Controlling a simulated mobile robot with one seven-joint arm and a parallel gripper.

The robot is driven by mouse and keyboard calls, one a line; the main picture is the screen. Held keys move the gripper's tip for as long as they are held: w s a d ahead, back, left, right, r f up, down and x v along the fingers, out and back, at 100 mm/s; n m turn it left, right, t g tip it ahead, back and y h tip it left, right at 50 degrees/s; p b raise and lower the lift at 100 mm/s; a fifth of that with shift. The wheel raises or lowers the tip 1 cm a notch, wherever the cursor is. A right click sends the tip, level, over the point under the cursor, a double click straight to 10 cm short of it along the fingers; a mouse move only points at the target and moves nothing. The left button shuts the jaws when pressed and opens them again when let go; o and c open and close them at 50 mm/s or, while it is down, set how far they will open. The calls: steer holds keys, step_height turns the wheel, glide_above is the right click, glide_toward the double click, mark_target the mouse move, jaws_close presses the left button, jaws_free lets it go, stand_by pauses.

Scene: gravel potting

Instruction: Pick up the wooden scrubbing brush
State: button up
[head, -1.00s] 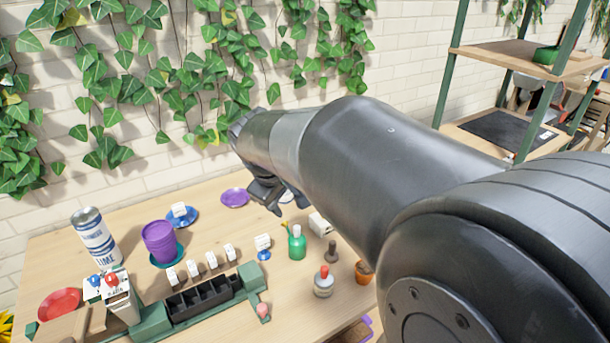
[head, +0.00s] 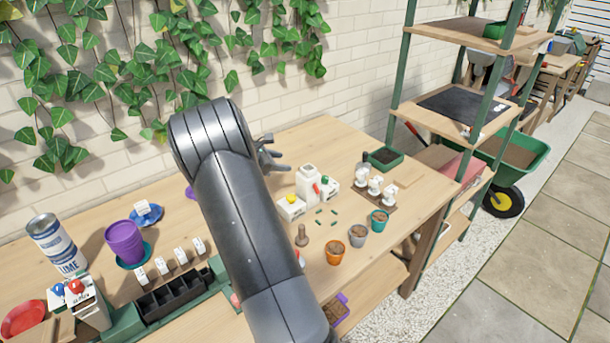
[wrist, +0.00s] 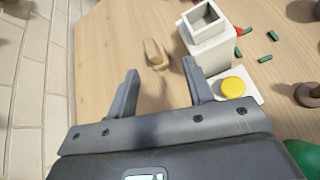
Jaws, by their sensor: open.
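A small tan wooden object that looks like the scrubbing brush (wrist: 155,54) lies on the wooden table (wrist: 110,50) in the wrist view. It is ahead of and between the two fingers of my gripper (wrist: 161,82), clear of both. My gripper is open and empty. In the head view my gripper (head: 272,157) is over the back of the table, partly behind my arm. I cannot make out the brush in the head view.
A square-topped white container (wrist: 206,33) stands just right of the brush, by a white box with a yellow knob (wrist: 232,87). Small green pieces (wrist: 265,58) lie beyond. Several pots, including an orange one (head: 335,252), stand near the front edge. Table left of the brush is clear.

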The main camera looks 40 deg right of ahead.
steer(key=w+d+f+n, duration=0.1)
steer(key=d+f, duration=0.1)
steer(key=d, duration=0.1)
steer(key=w+d+f+n+h, duration=0.1)
steer(key=d+f, duration=0.2)
steer(key=w+d+f+n, duration=0.1)
steer(key=d+f, duration=0.1)
steer(key=d, duration=0.1)
steer(key=shift+w+f+h, duration=0.2)
steer(key=shift+f+h, duration=0.1)
steer(key=shift+f, duration=0.05)
steer(key=x, duration=0.5)
steer(key=shift+a+f, duration=0.1)
steer(key=shift+f, duration=0.2)
steer(key=shift+c, duration=0.5)
jaws_close()
